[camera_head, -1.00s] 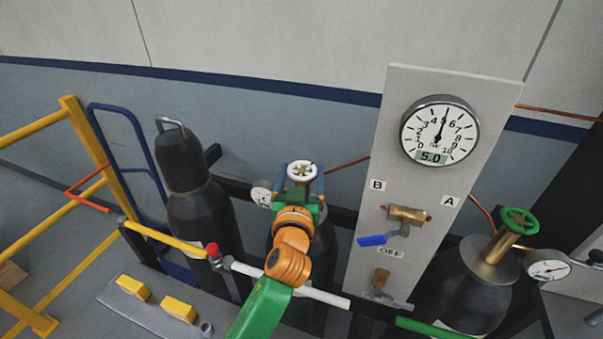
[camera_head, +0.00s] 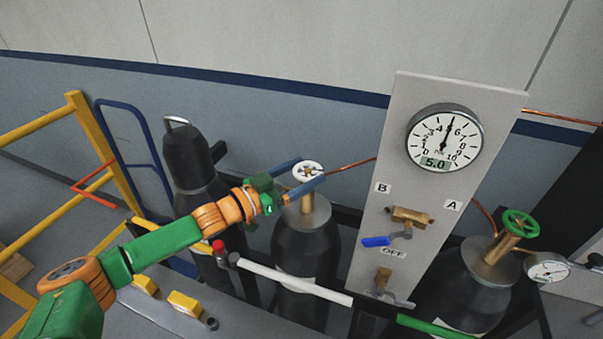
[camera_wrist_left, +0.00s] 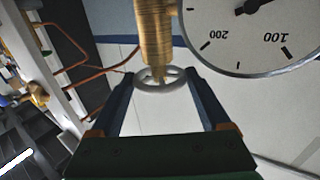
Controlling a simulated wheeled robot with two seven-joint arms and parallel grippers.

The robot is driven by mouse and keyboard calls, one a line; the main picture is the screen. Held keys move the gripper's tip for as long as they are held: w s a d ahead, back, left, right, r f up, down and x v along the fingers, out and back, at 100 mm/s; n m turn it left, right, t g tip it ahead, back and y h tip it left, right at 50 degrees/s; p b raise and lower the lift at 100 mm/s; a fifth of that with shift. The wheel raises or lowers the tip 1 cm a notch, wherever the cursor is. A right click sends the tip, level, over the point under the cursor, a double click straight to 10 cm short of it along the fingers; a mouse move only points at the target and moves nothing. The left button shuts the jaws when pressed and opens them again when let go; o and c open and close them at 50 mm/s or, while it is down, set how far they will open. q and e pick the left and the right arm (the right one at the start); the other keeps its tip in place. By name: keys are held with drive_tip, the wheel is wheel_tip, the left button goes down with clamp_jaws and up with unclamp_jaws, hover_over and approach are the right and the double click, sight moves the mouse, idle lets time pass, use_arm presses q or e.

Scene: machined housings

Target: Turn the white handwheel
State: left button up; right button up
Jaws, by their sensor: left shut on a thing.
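The white handwheel (camera_head: 308,171) sits on top of the brass valve of the middle black cylinder (camera_head: 301,248). It also shows in the left wrist view (camera_wrist_left: 174,86), at the end of the brass valve stem (camera_wrist_left: 158,35). My left gripper (camera_head: 307,174) reaches in from the left, and its two blue fingers lie on opposite sides of the wheel's rim. It is shut on the handwheel. My right gripper is not in view.
A panel (camera_head: 399,110) with a gauge reading 5.0 and a blue-handled valve (camera_head: 376,241) stands to the right. A green handwheel (camera_head: 519,224) tops the right cylinder. A white bar (camera_head: 295,281) crosses in front. Yellow railing (camera_head: 88,125) stands at left.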

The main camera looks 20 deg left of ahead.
use_arm(q)
drive_tip(key=shift+w+a+r+m+h, duration=0.25)
drive_tip(key=shift+m+h, duration=0.15)
drive_tip(key=shift+h, duration=0.2)
drive_tip(key=shift+s+d+m+g+h, duration=0.1)
drive_tip(key=shift+m+g+h, duration=0.4)
drive_tip(key=shift+g, duration=0.1)
drive_tip(key=shift+m+g+h+b, duration=0.4)
drive_tip(key=shift+g+h, duration=0.1)
drive_tip(key=shift+g, duration=0.1)
drive_tip(key=shift+f+m+g+h+b, duration=0.15)
drive_tip(key=shift+m+g+h+b, duration=0.15)
drive_tip(key=shift+m+g+h, duration=0.15)
drive_tip(key=m+g+b, duration=0.1)
drive_tip(key=b, duration=0.2)
drive_tip(key=m+g+h+b, duration=0.1)
drive_tip(key=b, duration=0.2)
drive_tip(key=m+g+h+b, duration=0.1)
drive_tip(key=b, duration=0.2)
drive_tip(key=shift+w+a+g+h, duration=0.2)
drive_tip(key=shift+w+g+h, duration=0.05)
drive_tip(key=shift+g, duration=0.1)
drive_tip(key=shift+g+b, duration=0.3)
drive_tip(key=shift+b, duration=0.3)
drive_tip(key=o, duration=1.2)
drive_tip(key=shift+s, duration=0.1)
